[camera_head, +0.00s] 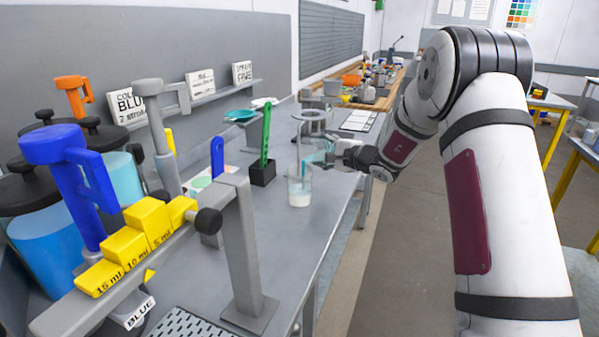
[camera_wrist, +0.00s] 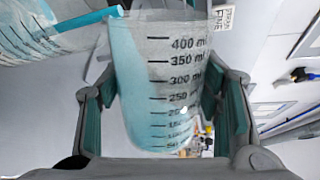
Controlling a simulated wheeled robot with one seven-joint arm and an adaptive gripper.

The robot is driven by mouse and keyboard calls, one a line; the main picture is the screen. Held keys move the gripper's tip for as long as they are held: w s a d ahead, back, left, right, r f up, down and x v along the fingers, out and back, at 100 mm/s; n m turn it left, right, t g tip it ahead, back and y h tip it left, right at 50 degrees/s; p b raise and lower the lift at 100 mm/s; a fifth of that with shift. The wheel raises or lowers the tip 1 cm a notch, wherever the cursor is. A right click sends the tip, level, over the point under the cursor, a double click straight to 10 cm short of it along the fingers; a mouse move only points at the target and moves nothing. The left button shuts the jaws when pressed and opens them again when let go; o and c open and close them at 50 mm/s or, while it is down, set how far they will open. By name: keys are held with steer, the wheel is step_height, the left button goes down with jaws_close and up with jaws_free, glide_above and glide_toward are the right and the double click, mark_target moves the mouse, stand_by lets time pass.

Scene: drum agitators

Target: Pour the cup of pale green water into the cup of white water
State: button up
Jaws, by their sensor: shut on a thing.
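My gripper (camera_head: 338,156) is shut on a clear graduated cup (camera_wrist: 175,75). This cup holds pale blue-green liquid and is strongly tilted. It also shows in the head view (camera_head: 316,152), above the cup of white water. The cup of white water (camera_head: 299,192) stands upright on the bench near its right edge, with a whitish layer at its bottom. In the wrist view a marked clear cup (camera_wrist: 30,38) is at the upper left. A blue-green stream (camera_wrist: 88,19) runs from the held cup's lip toward it. My gripper's pads (camera_wrist: 160,108) flank the held cup.
A black block with a green upright tool (camera_head: 265,140) stands left of the cups. A ring stand (camera_head: 312,116) is just behind. Yellow step blocks (camera_head: 150,228), a grey post (camera_head: 240,250) and blue drums (camera_head: 45,245) fill the near left. The aisle on the right is clear.

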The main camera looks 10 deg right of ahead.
steer(key=shift+s+a+r, duration=0.1)
steer(key=shift+a, duration=0.1)
stand_by(0.3)
steer(key=shift+s+a+r+n+h+b, duration=0.1)
steer(key=shift+a+r+n+h+b, duration=0.15)
steer(key=shift+n+b, duration=0.7)
steer(key=shift+s+a+r+n+h+b, duration=0.15)
steer(key=shift+r+n+b, duration=0.15)
steer(key=shift+b, duration=1.35)
